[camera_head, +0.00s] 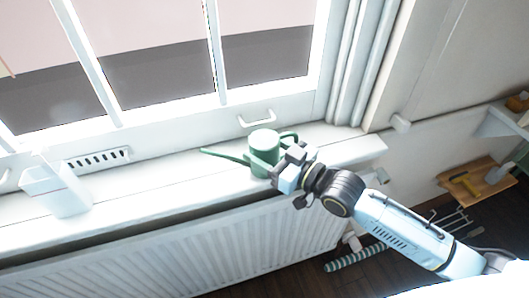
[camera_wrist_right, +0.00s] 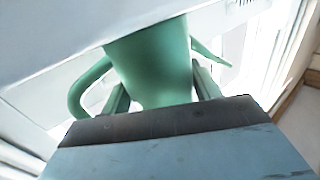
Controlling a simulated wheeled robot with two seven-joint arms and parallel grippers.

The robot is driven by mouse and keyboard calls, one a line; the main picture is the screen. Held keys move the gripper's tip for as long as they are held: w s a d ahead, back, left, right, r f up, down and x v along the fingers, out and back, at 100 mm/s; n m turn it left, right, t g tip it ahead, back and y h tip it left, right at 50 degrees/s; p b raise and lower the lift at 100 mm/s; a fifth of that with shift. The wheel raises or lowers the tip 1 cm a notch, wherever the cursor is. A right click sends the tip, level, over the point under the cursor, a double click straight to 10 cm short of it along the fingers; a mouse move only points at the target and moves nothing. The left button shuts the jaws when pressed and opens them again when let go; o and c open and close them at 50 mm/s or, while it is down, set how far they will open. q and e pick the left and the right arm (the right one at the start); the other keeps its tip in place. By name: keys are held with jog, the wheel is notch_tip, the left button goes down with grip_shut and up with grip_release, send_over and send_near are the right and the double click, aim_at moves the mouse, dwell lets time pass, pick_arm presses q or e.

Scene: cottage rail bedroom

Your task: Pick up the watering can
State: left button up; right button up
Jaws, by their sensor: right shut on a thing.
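The green watering can (camera_head: 264,152) stands upright on the white window sill, its thin spout pointing left and its handle on the right. My right gripper (camera_head: 284,168) is at the can's front right side and shut on it. In the right wrist view the can's body (camera_wrist_right: 155,65) sits between my two fingers (camera_wrist_right: 160,95), with its curved handle at the left and its spout at the right. The fingertips are partly hidden behind the can in the head view. My left gripper is not in view.
The sill (camera_head: 150,178) runs along the window, with a white box-like object (camera_head: 55,190) at its left. A white radiator (camera_head: 190,245) is below the sill. A wooden tray (camera_head: 478,183) and a striped roll (camera_head: 356,257) are at the right.

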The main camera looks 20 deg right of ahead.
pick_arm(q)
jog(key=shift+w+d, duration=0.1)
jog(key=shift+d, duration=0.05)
pick_arm(e)
jog(key=shift+r, duration=0.15)
